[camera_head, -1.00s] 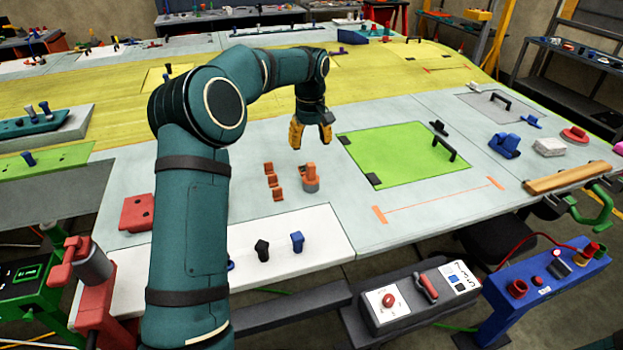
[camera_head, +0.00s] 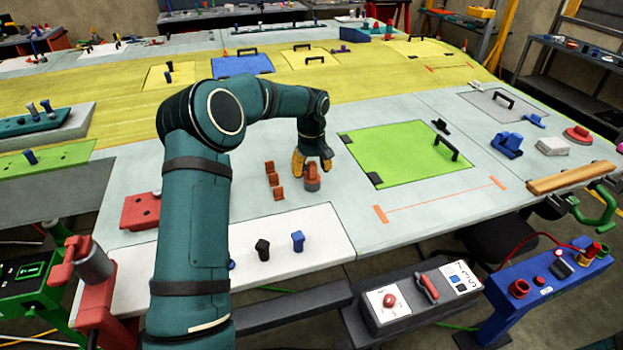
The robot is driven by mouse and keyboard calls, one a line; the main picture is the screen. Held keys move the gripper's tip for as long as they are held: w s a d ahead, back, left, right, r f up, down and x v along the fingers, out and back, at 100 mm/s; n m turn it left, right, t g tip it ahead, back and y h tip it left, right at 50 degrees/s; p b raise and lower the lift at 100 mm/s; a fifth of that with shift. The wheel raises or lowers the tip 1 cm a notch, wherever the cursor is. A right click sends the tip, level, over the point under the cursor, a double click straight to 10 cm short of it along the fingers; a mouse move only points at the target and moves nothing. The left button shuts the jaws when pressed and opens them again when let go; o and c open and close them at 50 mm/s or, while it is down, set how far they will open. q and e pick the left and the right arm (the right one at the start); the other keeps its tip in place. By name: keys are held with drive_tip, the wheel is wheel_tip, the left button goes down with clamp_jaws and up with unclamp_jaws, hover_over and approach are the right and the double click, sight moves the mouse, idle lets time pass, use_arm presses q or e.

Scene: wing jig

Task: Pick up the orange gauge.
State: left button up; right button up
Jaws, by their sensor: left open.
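The orange gauge (camera_head: 312,182) stands upright on the pale wing surface, an orange top on a greyish round base. My left gripper (camera_head: 312,170) points down right at the gauge. It is open, with its yellow finger on the left and the other finger on the right of the gauge's upper part. I cannot tell whether either finger touches it. My right gripper is not in view.
A green panel (camera_head: 400,150) with a black handle lies to the right. A black peg (camera_head: 262,249) and a blue peg (camera_head: 298,241) stand on the white strip in front.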

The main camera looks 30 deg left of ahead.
use_arm(q)
drive_tip(key=shift+c, duration=0.3)
clamp_jaws()
drive_tip(key=shift+r, duration=0.1)
wheel_tip(320, 180, up, 10)
drive_tip(key=shift+f, duration=0.1)
idle(0.3)
